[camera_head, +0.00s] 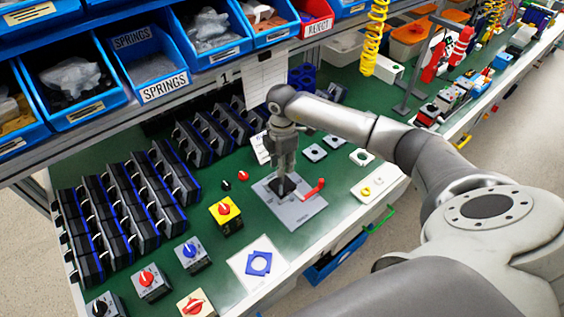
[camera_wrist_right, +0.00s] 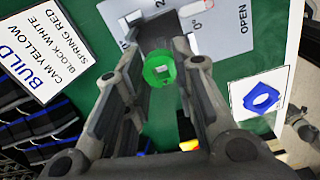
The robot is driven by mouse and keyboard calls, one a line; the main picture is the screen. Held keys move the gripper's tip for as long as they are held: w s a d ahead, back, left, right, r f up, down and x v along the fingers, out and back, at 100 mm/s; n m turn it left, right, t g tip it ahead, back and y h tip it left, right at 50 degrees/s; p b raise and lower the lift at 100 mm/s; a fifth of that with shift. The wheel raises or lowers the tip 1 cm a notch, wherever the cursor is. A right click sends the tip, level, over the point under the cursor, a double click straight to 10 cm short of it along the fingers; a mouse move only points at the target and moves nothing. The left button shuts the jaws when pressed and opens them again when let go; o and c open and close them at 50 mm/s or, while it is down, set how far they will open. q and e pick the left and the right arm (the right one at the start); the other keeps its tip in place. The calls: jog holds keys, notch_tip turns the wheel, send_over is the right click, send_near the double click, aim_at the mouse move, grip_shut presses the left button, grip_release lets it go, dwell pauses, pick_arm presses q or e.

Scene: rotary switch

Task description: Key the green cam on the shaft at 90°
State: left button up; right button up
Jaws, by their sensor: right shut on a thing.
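The green cam (camera_wrist_right: 160,70) is a small green ring with a pale square centre, seen between my right fingers in the wrist view. My right gripper (camera_head: 285,188) points down over the grey fixture plate (camera_head: 298,213) in the head view, shut on the cam. The cam is hidden there by the fingers. The plate also shows in the wrist view (camera_wrist_right: 226,32), with "0°" and "OPEN" marked on it. A red lever (camera_head: 314,189) sticks out to the right of the gripper. The shaft cannot be made out. My left gripper is not in view.
A blue cam (camera_head: 258,263) lies on a white card in front, a yellow cam (camera_head: 366,191) on a card at right. A yellow switch box (camera_head: 226,217) stands left of the plate. The build card (camera_wrist_right: 42,50) reads "cam yellow". Black housings fill the left.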

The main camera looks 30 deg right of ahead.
jog(key=shift+f, duration=0.15)
jog(key=shift+f+b, duration=0.8)
jog(key=shift+f, duration=0.2)
jog(key=o, duration=0.8)
jog(key=shift+c, duration=0.2)
jog(key=shift+r, duration=0.15)
notch_tip(320, 180, up, 12)
